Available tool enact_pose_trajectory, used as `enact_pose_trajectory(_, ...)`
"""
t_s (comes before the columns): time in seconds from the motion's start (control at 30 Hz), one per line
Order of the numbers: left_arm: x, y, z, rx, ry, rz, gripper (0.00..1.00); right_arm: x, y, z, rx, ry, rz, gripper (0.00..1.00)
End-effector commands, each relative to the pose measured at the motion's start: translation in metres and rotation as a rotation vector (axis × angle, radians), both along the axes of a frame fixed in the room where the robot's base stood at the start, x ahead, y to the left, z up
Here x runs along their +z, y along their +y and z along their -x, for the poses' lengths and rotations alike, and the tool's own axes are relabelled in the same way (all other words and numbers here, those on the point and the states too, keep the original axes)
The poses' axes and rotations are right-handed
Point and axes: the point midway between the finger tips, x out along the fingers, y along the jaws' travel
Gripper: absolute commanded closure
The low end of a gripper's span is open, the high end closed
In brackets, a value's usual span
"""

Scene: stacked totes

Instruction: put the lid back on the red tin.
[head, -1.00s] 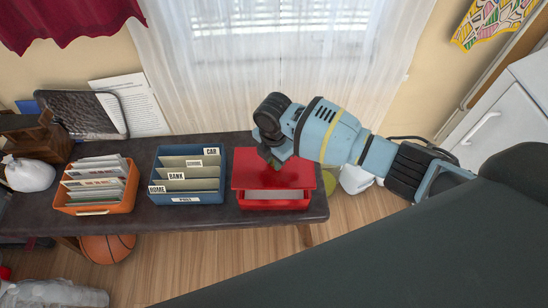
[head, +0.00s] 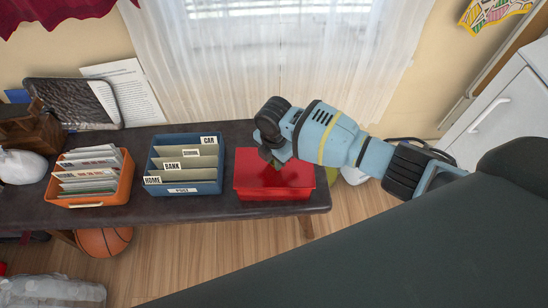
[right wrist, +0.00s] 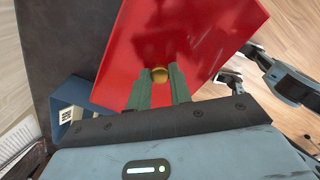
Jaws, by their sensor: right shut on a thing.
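The red tin (head: 275,194) stands at the right end of the dark bench. Its red lid (head: 252,167) lies over the tin's top and covers the opening in the head view; I cannot tell whether it is fully seated. In the right wrist view the lid (right wrist: 200,40) fills the upper middle, with a round brass-coloured knob (right wrist: 159,74) between my fingers. My right gripper (head: 270,160) is above the lid, shut on its knob; its fingers also show in the right wrist view (right wrist: 158,86).
A blue file box (head: 186,187) with labelled dividers stands just left of the tin. An orange file box (head: 88,200) is further left. The bench (head: 235,212) has a narrow bare strip in front. A white cabinet (head: 500,120) stands at the right.

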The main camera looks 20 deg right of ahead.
Motion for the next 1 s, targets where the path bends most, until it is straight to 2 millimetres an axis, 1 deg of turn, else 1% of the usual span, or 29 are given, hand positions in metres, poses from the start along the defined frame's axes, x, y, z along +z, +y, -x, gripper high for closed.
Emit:
enact_pose_trajectory(0.5,-0.0026,0.0005,0.0056,-0.001,0.014,-0.002,0.70,0.0011,0.0001,-0.0003,0.000,-0.001,0.000,1.00)
enact_pose_trajectory(1.0,0.0000,0.0004,0.0048,-0.002,0.012,-0.003,0.70,0.0006,0.0001,0.0000,0.000,-0.001,0.000,1.00)
